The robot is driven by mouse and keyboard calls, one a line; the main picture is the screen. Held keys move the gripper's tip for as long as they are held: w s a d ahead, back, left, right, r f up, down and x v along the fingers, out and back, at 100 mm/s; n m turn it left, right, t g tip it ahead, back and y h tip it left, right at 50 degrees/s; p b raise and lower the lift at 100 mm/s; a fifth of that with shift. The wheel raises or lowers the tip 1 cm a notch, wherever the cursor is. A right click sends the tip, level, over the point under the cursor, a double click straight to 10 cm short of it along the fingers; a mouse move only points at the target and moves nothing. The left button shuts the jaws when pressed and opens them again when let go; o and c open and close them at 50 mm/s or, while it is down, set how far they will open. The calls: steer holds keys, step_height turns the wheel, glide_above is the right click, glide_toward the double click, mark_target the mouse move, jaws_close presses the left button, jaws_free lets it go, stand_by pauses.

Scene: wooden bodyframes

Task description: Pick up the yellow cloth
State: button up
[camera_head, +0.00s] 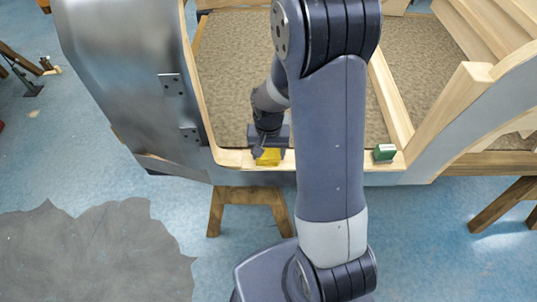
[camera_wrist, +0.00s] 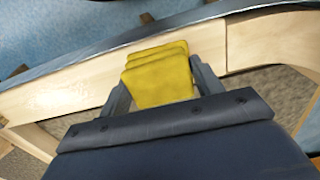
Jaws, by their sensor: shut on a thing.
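The yellow cloth (camera_wrist: 158,77) is a folded, layered pad between the two grey fingers of my gripper (camera_wrist: 160,92) in the wrist view. The fingers close on its left and right sides. In the head view the yellow cloth (camera_head: 268,157) shows just under my gripper (camera_head: 268,147), at the light wooden sill of the frame. Part of the cloth is hidden by my gripper. I cannot tell whether the cloth touches the wood.
A metal door panel (camera_head: 128,75) rises at the left. Brown carpet (camera_head: 233,70) lies inside the frame. A wooden trestle (camera_head: 248,195) stands below the sill.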

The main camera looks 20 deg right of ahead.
mark_target(269, 152)
steer(key=c, duration=0.3)
step_height(269, 152, up, 10)
steer(key=shift+r, duration=0.1)
stand_by(0.5)
